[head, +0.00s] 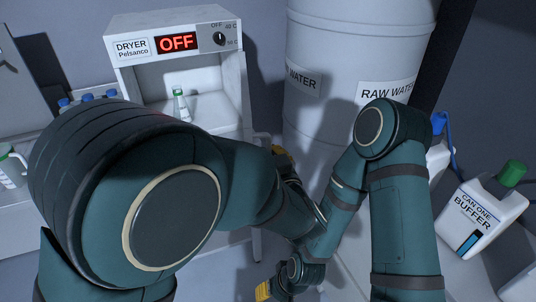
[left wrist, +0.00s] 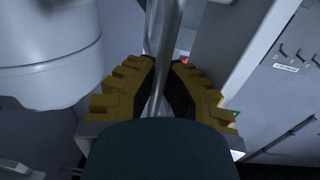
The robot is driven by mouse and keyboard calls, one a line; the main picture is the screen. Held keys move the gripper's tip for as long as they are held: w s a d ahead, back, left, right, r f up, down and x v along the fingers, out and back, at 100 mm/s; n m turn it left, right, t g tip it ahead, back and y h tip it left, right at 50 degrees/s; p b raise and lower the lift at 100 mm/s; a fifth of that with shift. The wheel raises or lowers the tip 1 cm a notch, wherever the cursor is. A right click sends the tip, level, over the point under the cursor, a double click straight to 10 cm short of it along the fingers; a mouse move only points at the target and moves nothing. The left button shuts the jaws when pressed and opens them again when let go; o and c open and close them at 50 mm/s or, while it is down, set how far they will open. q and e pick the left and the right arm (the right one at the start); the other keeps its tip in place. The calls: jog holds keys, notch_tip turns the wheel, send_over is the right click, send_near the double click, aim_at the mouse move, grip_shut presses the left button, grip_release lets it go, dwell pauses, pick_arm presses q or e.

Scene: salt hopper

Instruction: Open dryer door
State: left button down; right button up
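The white dryer (head: 118,48), with a red OFF display and a knob, stands at the upper left in the head view. Its front chamber shows uncovered, with a small green-capped bottle (head: 181,106) inside. I cannot make out the door panel; my left arm hides the lower front. A bare metal bar handle (left wrist: 164,45) runs between the yellow fingers of my left gripper (left wrist: 163,88), whose pads close against it on both sides. In the head view a little yellow of the left gripper (head: 281,152) shows beside the dryer's right edge. My right gripper (head: 263,291) shows only partly, low in the picture.
A large white raw water drum (head: 345,50) stands right of the dryer, close to my arms. A buffer canister (head: 485,215) with a green cap is at the right. Blue-capped bottles (head: 88,97) and a jug (head: 12,170) stand on the left counter.

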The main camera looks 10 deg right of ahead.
pick_arm(q)
jog(key=shift+s+d+f, duration=0.1)
jog(key=shift+d, duration=0.15)
pick_arm(e)
jog(key=shift+d, duration=0.15)
pick_arm(q)
jog(key=c, duration=1)
grip_release()
jog(key=shift+s, duration=0.1)
pick_arm(e)
jog(key=shift+s, duration=0.1)
